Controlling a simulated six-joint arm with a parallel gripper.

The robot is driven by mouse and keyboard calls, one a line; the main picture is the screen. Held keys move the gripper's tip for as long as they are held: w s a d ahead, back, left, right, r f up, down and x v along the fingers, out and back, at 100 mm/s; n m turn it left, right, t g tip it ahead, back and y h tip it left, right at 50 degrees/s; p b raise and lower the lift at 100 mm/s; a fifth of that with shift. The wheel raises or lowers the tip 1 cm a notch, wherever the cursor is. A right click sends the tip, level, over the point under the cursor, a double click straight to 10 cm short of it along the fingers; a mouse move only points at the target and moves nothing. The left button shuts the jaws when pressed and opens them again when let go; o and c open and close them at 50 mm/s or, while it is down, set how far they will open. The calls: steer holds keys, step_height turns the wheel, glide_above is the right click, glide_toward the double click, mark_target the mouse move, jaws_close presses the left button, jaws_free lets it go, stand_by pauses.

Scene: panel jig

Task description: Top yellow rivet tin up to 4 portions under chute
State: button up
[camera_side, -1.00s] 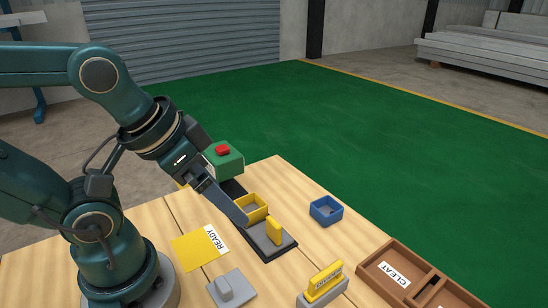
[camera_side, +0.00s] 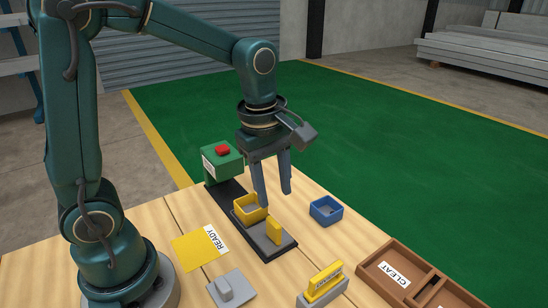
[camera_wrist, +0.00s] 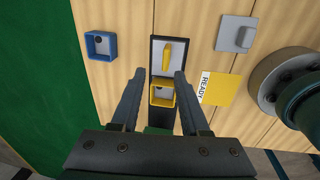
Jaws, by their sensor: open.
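The yellow tin (camera_side: 240,216) is a small open square box on the dark track in front of the green chute box (camera_side: 222,163), which has a red button (camera_side: 222,150) on top. In the wrist view the yellow tin (camera_wrist: 172,96) shows between my fingers, with a small dark spot inside; I cannot tell its contents. My gripper (camera_side: 274,198) points down, open and empty, above and slightly right of the tin in the side view. Its fingers also show in the wrist view (camera_wrist: 159,72), apart from the tin.
A grey plate with a yellow upright handle (camera_side: 274,229) sits at the track's near end. A blue tin (camera_side: 326,211) stands to the right.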

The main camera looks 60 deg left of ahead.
mark_target(273, 221)
steer(key=shift+g, duration=0.8)
step_height(273, 221, down, 4)
steer(key=shift+w+a+f, duration=0.1)
steer(key=shift+a, duration=0.05)
steer(key=shift+f, duration=2.35)
jaws_close()
